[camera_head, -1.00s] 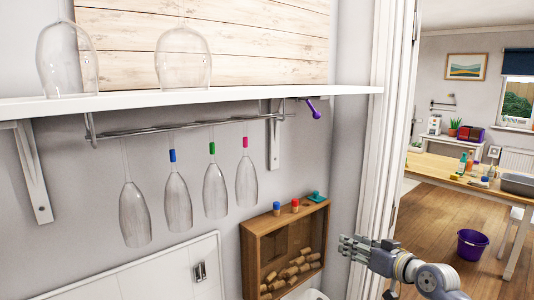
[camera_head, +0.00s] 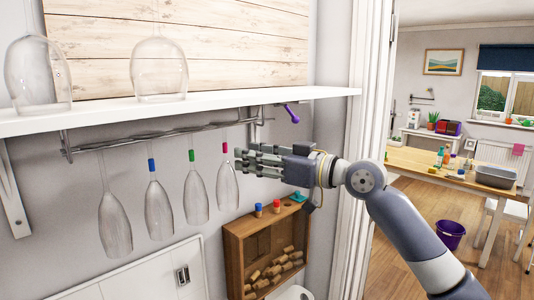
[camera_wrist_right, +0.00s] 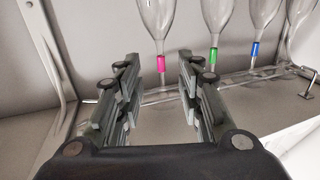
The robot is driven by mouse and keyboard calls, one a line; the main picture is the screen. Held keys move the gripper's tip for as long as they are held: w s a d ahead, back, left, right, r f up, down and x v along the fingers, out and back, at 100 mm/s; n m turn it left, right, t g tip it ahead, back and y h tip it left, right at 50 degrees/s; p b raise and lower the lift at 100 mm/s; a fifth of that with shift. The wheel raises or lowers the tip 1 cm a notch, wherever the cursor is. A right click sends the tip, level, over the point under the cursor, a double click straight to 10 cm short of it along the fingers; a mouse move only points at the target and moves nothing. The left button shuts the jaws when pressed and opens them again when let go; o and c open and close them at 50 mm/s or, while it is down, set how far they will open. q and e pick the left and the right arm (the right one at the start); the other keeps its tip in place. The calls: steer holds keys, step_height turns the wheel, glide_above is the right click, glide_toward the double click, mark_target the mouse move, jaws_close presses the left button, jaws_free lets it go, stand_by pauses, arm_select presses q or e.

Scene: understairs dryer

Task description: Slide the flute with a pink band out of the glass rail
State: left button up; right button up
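The flute with a pink band (camera_head: 226,188) hangs upside down at the right end of the row under the glass rail (camera_head: 140,139). Its pink band sits on the stem below the rail. My right gripper (camera_head: 242,160) is just right of this flute, with its fingers pointing left toward the stem. In the wrist view the right gripper (camera_wrist_right: 158,75) is open, and the flute with a pink band (camera_wrist_right: 158,20) appears beyond the gap between its fingers. I cannot tell whether the fingertips reach the stem. My left gripper is out of view.
Flutes with a green band (camera_head: 195,195) and a blue band (camera_head: 158,210), and an unbanded flute (camera_head: 115,225), hang to the left. A white shelf (camera_head: 200,106) with two upturned glasses is above. A purple object (camera_head: 291,113) hangs by the bracket. A wooden cork box (camera_head: 232,250) is below.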

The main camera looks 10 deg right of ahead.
mark_target(226, 151)
steer(key=p+x, duration=0.1)
steer(key=x, duration=0.3)
steer(key=shift+w+a+r+p, duration=0.15)
steer(key=shift+a+p, duration=0.2)
steer(key=shift+p, duration=0.05)
steer(key=shift+x, duration=0.8)
steer(key=shift+f, duration=0.2)
jaws_close()
